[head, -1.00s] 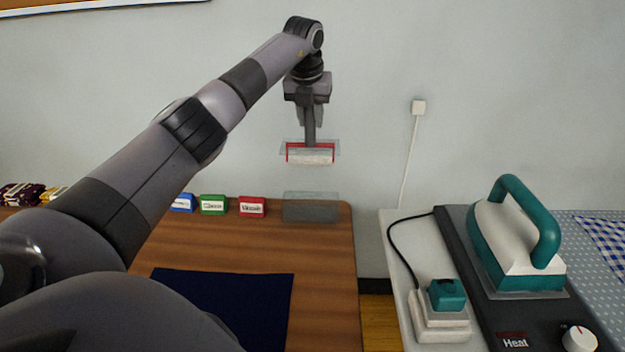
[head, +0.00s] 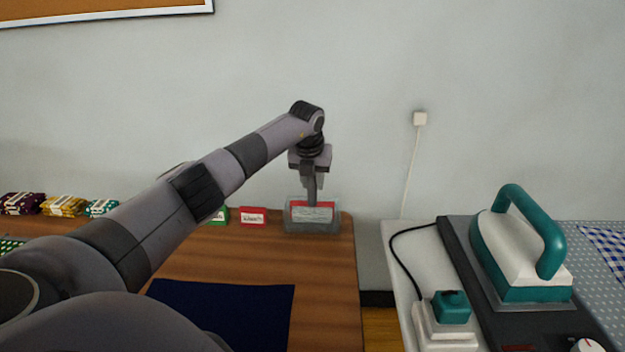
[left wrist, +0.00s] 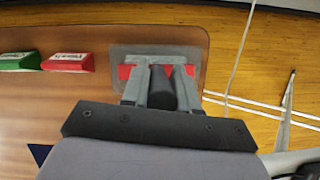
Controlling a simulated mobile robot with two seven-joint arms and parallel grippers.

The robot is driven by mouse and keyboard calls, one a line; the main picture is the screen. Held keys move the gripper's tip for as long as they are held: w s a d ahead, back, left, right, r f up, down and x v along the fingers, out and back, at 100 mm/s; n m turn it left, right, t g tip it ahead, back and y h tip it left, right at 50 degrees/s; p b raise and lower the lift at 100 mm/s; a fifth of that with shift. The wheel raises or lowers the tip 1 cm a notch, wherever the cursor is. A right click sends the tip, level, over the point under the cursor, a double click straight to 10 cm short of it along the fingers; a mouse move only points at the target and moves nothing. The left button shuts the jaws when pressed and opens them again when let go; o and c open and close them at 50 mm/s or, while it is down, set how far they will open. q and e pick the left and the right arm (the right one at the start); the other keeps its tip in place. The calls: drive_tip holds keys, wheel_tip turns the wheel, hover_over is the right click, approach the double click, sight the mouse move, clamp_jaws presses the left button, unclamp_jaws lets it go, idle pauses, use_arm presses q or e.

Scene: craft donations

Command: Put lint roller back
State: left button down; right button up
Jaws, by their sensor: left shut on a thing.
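The lint roller (head: 312,212) has a red frame and a pale roll. It is in the clear box (head: 290,225) at the back right corner of the wooden table (head: 210,262). My left gripper (head: 312,192) is above the box and shut on the roller's dark handle. In the left wrist view the handle (left wrist: 187,90) is between the fingers, and red parts of the roller (left wrist: 124,72) show inside the box's outline (left wrist: 200,58). I cannot tell whether the roller touches the box floor. My right gripper is not in view.
Red (head: 252,217) and green (head: 219,215) label blocks stand left of the box. A dark blue mat (head: 225,310) lies in front. Folded fabric bundles (head: 62,206) are at the far left. A teal iron (head: 520,250) stands on the separate right-hand surface, beyond a gap.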

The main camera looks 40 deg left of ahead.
use_arm(q)
drive_tip(key=shift+f, duration=0.35)
drive_tip(key=c, duration=0.9)
unclamp_jaws()
drive_tip(key=shift+o, duration=0.2)
drive_tip(key=v, duration=1.2)
drive_tip(key=shift+r, duration=0.4)
